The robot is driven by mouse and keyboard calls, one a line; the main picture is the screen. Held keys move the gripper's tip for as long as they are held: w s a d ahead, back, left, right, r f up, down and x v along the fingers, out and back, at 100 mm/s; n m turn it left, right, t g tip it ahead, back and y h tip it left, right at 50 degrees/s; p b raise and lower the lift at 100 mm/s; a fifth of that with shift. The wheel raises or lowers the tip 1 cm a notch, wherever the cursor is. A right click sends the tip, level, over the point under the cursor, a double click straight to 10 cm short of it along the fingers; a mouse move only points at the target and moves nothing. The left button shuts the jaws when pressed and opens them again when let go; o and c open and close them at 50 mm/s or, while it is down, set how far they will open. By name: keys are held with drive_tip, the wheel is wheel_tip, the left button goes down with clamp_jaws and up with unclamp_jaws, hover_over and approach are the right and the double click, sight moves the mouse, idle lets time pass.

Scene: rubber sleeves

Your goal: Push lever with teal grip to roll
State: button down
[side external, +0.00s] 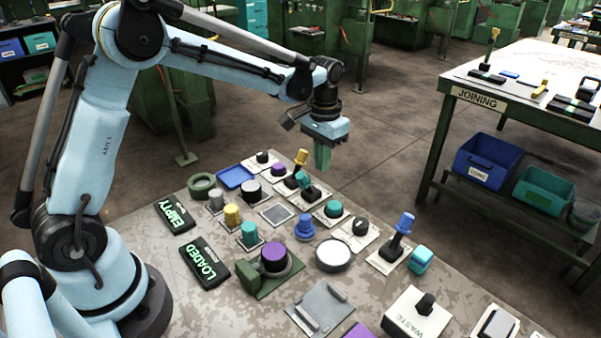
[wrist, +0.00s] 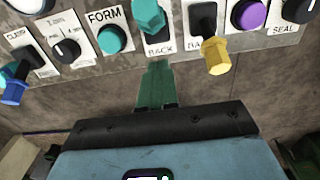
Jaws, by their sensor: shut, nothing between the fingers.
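The lever with the teal grip (side external: 303,179) stands on a plate near the far edge of the table in the side view. In the wrist view its teal grip (wrist: 149,15) is at the top, cut by the frame, over a plate that seems to read RACK. My gripper (side external: 323,168) hangs with its green fingers shut and empty, above and beyond that table edge. In the wrist view my fingertips (wrist: 157,66) point toward the lever's plate, apart from the grip. I cannot make out a roll label.
A yellow-grip lever (wrist: 215,53) stands just beside the teal one. A teal FORM button (wrist: 112,39) is on its other side. Beyond the table edge is open floor.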

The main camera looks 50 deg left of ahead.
wheel_tip(320, 180, up, 7)
idle(0.8)
drive_tip(key=s+d+t, duration=0.1)
drive_tip(key=s+t, duration=0.6)
drive_tip(key=s, duration=1)
drive_tip(key=shift+s+d, duration=0.15)
drive_tip(key=shift+s, duration=0.15)
